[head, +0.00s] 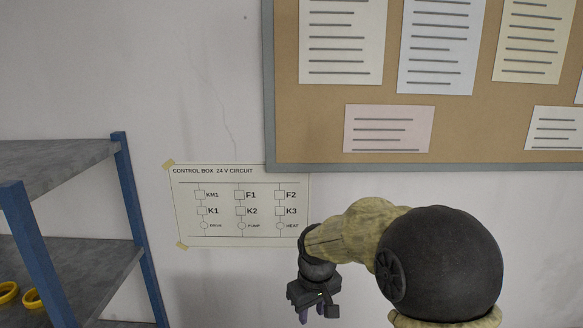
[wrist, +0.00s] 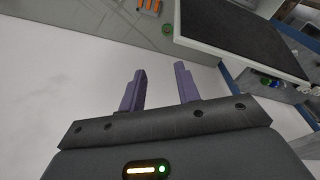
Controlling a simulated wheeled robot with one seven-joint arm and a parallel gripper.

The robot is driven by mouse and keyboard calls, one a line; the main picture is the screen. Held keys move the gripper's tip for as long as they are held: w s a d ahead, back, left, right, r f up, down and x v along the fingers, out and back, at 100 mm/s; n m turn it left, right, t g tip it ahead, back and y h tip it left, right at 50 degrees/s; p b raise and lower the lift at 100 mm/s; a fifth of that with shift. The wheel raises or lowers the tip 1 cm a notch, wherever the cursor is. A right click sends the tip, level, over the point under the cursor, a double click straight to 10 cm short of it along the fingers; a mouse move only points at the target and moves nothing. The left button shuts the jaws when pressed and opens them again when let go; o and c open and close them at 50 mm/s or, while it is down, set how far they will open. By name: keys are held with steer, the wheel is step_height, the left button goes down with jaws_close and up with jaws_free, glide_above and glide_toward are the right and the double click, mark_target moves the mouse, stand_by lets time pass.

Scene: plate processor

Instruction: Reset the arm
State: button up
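My gripper (head: 318,310) hangs at the lower middle of the head view, in front of the wall and pointing down. My arm bends across the lower right of the head view.
A shelf unit (head: 122,190) with blue posts and grey boards stands at the left, with yellow rings (head: 32,299) on a lower board. A circuit sheet (head: 240,207) and a pin board (head: 300,130) hang on the wall. The wrist view shows a dark-topped surface (wrist: 245,38).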

steer(key=s+d+f+m, duration=0.25)
steer(key=s+d, duration=0.25)
steer(key=s, duration=0.3)
steer(key=s+d+f+m, duration=0.2)
steer(key=s+d+m, duration=0.2)
steer(key=s+d, duration=0.3)
step_height(320, 180, down, 17)
steer(key=s+a+b, duration=0.1)
steer(key=b, duration=1.6)
steer(key=shift+a+t, duration=0.15)
steer(key=shift+t, duration=0.25)
steer(key=shift+s+n, duration=0.1)
steer(key=shift+n, duration=0.15)
